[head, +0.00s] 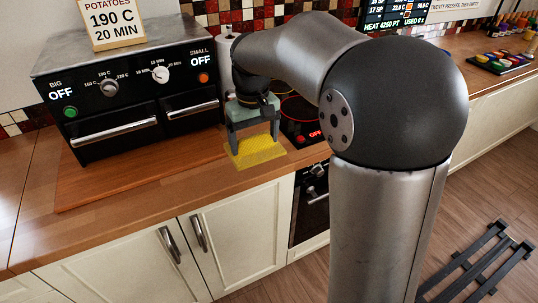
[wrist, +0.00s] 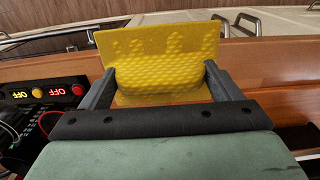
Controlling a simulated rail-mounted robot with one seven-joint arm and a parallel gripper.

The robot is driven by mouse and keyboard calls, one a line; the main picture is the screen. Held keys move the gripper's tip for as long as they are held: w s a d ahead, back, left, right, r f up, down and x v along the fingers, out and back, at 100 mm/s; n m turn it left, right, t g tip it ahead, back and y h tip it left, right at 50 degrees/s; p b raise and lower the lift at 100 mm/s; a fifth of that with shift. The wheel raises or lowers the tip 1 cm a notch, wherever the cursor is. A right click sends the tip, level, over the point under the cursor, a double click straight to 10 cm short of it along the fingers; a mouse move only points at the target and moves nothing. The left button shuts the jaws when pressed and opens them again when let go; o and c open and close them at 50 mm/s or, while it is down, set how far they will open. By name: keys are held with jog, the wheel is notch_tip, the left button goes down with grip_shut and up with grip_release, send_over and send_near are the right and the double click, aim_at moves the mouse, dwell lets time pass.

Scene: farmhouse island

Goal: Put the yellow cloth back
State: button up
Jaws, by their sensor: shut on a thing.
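The yellow cloth (head: 256,152) is a flat, textured piece at the front edge of the wooden counter. My gripper (head: 254,132) is above it, pointing down, with its fingers at the cloth. In the wrist view the cloth (wrist: 160,55) spans between the two fingers of my gripper (wrist: 160,85), which is shut on it. The cloth's middle bunches between the fingers and its far part spreads flat. I cannot tell whether the cloth touches the counter.
A hob with red rings (head: 300,108) lies right of my gripper. Cabinet doors (head: 240,235) are below the counter (head: 130,225).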

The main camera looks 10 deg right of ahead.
jog(key=w+d+f+p, duration=0.1)
jog(key=w+f, duration=0.1)
jog(key=w, duration=0.2)
jog(key=w+d+f+p, duration=0.1)
jog(key=w+d+f, duration=0.1)
jog(key=w+f, duration=0.1)
jog(key=w+d+f+p, duration=0.1)
jog(key=w+f, duration=0.2)
jog(key=w, duration=0.1)
jog(key=shift+w+d+f+p, duration=0.25)
jog(key=shift+w+d+p, duration=0.05)
jog(key=shift+w+p, duration=0.1)
jog(key=shift+w+d+f, duration=0.15)
jog(key=shift+w+f, duration=0.1)
jog(key=shift+f, duration=0.2)
jog(key=shift+w+f+p, duration=0.1)
jog(key=shift+f+p, duration=0.2)
jog(key=shift+f, duration=1.35)
jog(key=shift+f, duration=0.15)
jog(key=o, duration=0.9)
